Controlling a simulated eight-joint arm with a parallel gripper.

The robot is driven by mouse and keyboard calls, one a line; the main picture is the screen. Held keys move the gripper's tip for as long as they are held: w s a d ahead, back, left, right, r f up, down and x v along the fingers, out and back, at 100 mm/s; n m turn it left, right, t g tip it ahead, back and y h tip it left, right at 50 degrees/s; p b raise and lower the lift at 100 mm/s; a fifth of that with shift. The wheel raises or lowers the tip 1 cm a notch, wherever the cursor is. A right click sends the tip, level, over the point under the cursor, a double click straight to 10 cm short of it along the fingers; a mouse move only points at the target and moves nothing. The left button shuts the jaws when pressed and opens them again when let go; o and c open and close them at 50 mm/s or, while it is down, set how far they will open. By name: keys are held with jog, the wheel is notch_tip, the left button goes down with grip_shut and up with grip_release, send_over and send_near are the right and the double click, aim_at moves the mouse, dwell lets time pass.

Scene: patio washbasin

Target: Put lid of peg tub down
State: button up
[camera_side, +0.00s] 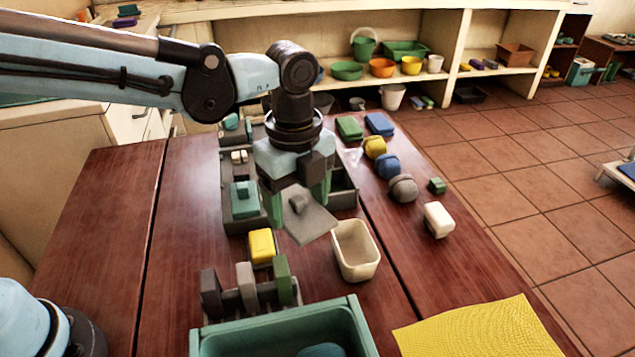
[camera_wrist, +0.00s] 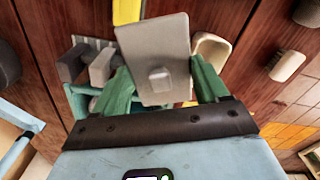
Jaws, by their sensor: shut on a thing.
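My gripper (camera_side: 298,205) has green fingers and is shut on the knob of a flat grey lid (camera_side: 312,226). The lid hangs tilted in the side view, above the table and to the upper left of an open cream tub (camera_side: 356,262). In the wrist view the lid (camera_wrist: 152,38) fills the space between the green fingers of my gripper (camera_wrist: 162,80), with its square knob between them. The lid hides part of the cream tub (camera_wrist: 222,46) there. The inside of the tub looks empty in the side view.
A yellow block (camera_side: 262,245) and a rack of upright blocks (camera_side: 247,290) stand left of the tub. A teal bin (camera_side: 270,335) is in front. A grey divided tray (camera_side: 340,190) lies behind. A white block (camera_side: 438,219) and several lidded jars stand right. Bare table lies right of the tub.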

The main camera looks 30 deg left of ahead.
aim_at(298, 195)
jog(key=w+a+f, duration=0.1)
jog(key=w+f, duration=0.1)
jog(key=shift+w+a, duration=0.3)
jog(key=shift+a, duration=0.1)
jog(key=shift+f, duration=2)
jog(key=shift+f, duration=0.2)
jog(key=o, duration=1)
jog(key=shift+o, duration=0.2)
jog(key=shift+r, duration=0.1)
